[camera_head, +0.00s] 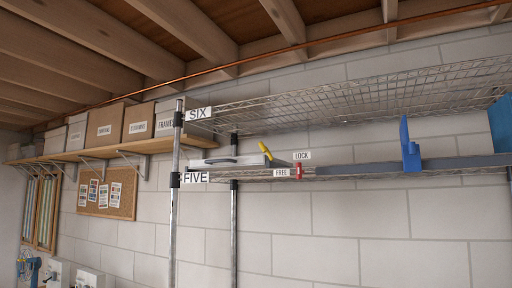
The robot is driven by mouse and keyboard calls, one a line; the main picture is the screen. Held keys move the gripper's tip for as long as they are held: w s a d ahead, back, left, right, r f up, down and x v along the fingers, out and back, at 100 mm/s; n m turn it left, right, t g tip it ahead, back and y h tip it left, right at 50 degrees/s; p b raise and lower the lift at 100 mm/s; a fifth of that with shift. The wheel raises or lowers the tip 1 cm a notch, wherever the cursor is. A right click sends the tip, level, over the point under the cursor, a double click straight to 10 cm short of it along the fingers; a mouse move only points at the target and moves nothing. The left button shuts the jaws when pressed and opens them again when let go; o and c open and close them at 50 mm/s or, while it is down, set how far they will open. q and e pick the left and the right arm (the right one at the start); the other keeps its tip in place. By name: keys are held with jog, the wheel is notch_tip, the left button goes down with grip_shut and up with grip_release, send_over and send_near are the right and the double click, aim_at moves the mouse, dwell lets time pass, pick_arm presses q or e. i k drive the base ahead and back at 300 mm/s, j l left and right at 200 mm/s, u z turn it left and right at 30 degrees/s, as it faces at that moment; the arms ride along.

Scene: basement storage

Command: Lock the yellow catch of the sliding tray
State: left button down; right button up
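The yellow catch (265,151) is a small bar at the right end of the sliding tray (226,162). It stands tilted, its upper end leaning left. The tray is pale with a dark handle on its front and sits on the wire shelf marked FIVE. A FREE label (281,173) is below and right of the catch, and a LOCK label (302,156) is farther right and higher. A small red piece (298,171) sits beside the FREE label. Neither of my grippers is in view.
A wire shelf marked SIX (350,98) hangs over the tray. A metal post (176,200) stands to its left. A blue upright piece (409,147) stands at the grey rail (450,164); another blue piece (501,122) is at the right edge. Boxes (105,124) line a wooden shelf at left.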

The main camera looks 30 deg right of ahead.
aim_at(265, 149)
jog(key=z, duration=1.2)
